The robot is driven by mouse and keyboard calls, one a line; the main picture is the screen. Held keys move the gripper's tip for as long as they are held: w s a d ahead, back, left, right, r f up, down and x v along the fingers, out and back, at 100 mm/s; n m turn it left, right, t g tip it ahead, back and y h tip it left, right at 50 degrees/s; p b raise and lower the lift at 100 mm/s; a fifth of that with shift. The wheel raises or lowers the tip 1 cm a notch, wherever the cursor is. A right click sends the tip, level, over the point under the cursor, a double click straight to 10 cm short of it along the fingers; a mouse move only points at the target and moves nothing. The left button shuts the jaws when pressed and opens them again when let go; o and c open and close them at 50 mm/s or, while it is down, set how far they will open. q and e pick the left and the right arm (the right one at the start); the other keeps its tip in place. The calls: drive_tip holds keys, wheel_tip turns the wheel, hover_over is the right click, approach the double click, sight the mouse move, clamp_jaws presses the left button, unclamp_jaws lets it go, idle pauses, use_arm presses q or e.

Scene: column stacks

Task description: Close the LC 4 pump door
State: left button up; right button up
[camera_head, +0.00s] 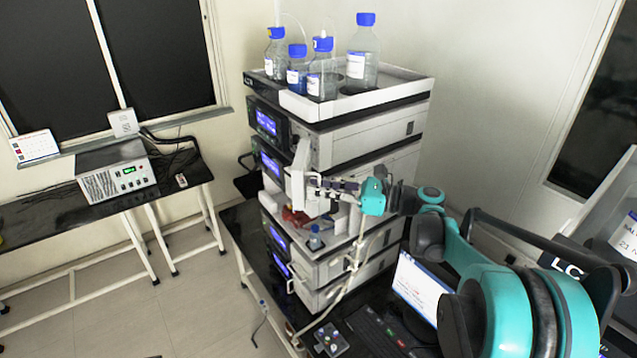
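The LC stack (365,128) stands on a black bench in the middle of the head view. A pale door panel (299,172) stands out from the front of its middle module, so the pump door looks open. Part of the module's inside shows below and right of it, with a small reddish part. My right gripper (318,187) reaches in from the right, its fingers close behind the door panel's right side. Whether it touches the panel is unclear. The fingers are small and overlap the module, so their opening cannot be judged. My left gripper is not in view.
Several blue-capped bottles (362,60) stand in the white tray on top of the stack. A small bottle (315,238) stands below the open module. Floor at the left front is clear, beside a side bench (50,220).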

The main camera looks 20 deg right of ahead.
drive_tip(key=shift+a, duration=0.15)
clamp_jaws()
drive_tip(key=shift+a, duration=0.1)
